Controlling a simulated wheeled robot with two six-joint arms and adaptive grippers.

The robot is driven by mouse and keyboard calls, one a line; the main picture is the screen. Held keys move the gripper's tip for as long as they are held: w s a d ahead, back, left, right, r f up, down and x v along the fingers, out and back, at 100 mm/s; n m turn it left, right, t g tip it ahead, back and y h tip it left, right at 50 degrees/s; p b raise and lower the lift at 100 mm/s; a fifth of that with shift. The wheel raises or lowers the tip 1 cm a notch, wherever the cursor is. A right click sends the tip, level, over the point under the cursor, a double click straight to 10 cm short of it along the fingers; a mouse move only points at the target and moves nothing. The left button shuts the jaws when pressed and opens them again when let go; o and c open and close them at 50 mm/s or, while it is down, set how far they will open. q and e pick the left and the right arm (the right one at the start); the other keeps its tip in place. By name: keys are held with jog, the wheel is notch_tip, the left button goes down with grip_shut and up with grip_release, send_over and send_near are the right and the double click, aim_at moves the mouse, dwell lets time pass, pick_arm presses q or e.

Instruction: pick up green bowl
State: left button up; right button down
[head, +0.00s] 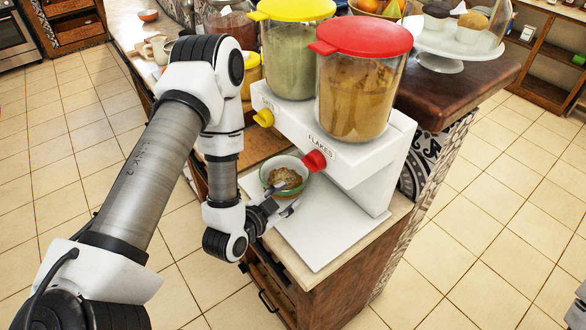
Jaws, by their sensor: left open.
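The green bowl (284,161) stands under the red spout of the right dispenser, on the white dispenser base. It is upright and holds a heap of brownish flakes. My left gripper (284,199) is at the near side of the bowl, open, with its fingers pointing toward it. The fingers overlap the bowl's near edge in the picture, so I cannot tell whether they touch it. My right gripper is not in view.
The white dispenser (365,165) carries a red-lidded jar (358,85) and a yellow-lidded jar (290,55). The white base plate (318,235) is bare in front. A cake stand (445,45) is behind right. Tiled floor surrounds the counter.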

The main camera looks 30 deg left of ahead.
aim_at(296, 189)
pick_arm(q)
jog(key=shift+w+d+p, duration=0.1)
jog(key=shift+w+p, duration=0.35)
jog(key=shift+w, duration=0.3)
jog(key=p+x, duration=0.1)
jog(key=x, duration=0.3)
jog(key=shift+w+d+f+p, duration=0.15)
jog(key=shift+w+p, duration=0.15)
jog(key=shift+w+f, duration=0.15)
jog(key=shift+w, duration=0.05)
jog(key=shift+s, duration=0.2)
jog(key=shift+c, duration=0.7)
grip_shut()
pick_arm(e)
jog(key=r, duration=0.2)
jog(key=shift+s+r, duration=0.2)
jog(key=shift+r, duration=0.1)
